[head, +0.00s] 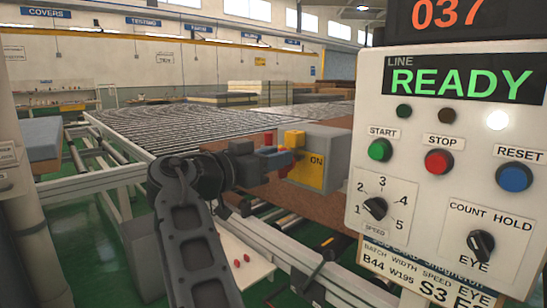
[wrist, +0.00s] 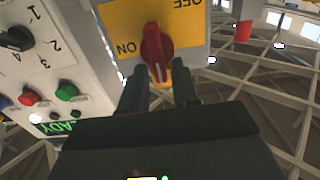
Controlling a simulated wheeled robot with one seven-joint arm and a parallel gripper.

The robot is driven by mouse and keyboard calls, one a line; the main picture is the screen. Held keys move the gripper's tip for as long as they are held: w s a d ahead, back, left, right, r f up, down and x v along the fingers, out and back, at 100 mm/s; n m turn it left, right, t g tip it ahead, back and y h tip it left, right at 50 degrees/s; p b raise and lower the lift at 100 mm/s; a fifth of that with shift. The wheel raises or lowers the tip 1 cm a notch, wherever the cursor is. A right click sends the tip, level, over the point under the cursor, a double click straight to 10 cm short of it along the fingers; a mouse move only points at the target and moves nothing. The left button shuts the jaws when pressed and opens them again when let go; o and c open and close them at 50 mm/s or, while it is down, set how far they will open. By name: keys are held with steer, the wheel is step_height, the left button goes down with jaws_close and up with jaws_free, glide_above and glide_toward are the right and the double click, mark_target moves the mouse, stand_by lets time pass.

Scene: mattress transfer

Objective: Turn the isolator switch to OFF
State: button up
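The isolator switch is a red rotary handle (wrist: 153,48) on a yellow plate (wrist: 120,22) marked ON and OFF; the wrist view shows the lettering upside down. In the head view its grey box (head: 325,145) stands left of the control panel, and ON is readable on the yellow face (head: 312,172). My gripper (wrist: 160,76) is open, one finger on each side of the handle's near end, with visible gaps. In the head view my gripper (head: 276,162) is close to the yellow face and partly hides the handle.
The control panel (head: 440,140) with buttons and knobs stands close to the right. A yellow block (head: 294,138) and a red button (head: 268,138) sit by the box top. A roller conveyor (head: 200,125) lies behind; the green floor (head: 80,220) shows at left.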

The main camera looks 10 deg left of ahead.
jaws_close()
steer(key=shift+n, duration=0.4)
steer(key=shift+w+a+f+n+p, duration=0.25)
steer(key=shift+n+p, duration=0.85)
steer(key=shift+n, duration=1.75)
steer(key=shift+w+a+f+n+p, duration=0.25)
steer(key=shift+n+p, duration=0.9)
steer(key=shift+n, duration=1.75)
steer(key=shift+w+a+f+n+p, duration=0.1)
steer(key=shift+a+f+n+p, duration=0.25)
steer(key=shift+n+p, duration=1.65)
steer(key=shift+f+n+b, duration=0.1)
steer(key=shift+n+b, duration=0.75)
steer(key=shift+n, duration=0.1)
steer(key=shift+o, duration=1.2)
jaws_free()
